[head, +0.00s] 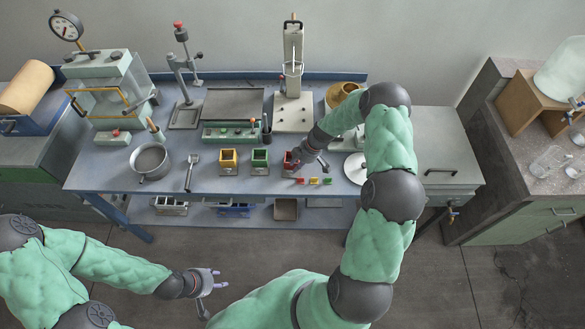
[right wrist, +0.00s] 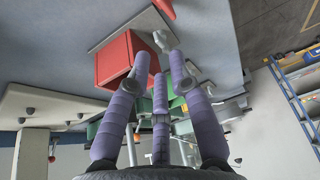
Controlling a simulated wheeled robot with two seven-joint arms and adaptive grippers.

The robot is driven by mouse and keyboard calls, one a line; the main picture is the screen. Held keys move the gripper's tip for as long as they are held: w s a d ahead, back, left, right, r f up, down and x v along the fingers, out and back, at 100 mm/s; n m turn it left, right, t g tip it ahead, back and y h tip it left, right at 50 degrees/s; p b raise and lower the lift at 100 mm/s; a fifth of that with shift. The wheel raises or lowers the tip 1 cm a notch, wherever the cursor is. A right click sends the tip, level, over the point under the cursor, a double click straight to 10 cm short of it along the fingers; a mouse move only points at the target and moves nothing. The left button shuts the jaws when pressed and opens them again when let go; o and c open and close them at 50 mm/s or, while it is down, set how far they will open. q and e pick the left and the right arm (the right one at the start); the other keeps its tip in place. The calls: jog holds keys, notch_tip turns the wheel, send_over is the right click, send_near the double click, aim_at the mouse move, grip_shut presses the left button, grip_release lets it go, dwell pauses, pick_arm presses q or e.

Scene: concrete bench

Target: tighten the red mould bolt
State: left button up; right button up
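The red mould (head: 289,160) stands on the bench at the right end of a row of coloured moulds. In the right wrist view it is a red box (right wrist: 116,62) on a grey base plate, with a pale grey bolt (right wrist: 162,40) at its side. My right gripper (head: 299,163) is at the red mould's right side. In the right wrist view, the fingertips of my right gripper (right wrist: 161,62) are close to the bolt; whether they touch it is unclear. My left gripper (head: 217,279) is empty with its fingers apart, in front of the bench.
A yellow mould (head: 229,160) and a green mould (head: 260,160) stand left of the red one. A pan (head: 150,160) and a brush-like tool (head: 191,172) lie further left. A press (head: 293,80) stands behind.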

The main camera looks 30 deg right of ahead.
aim_at(291, 173)
jog(key=shift+x, duration=1.9)
grip_shut()
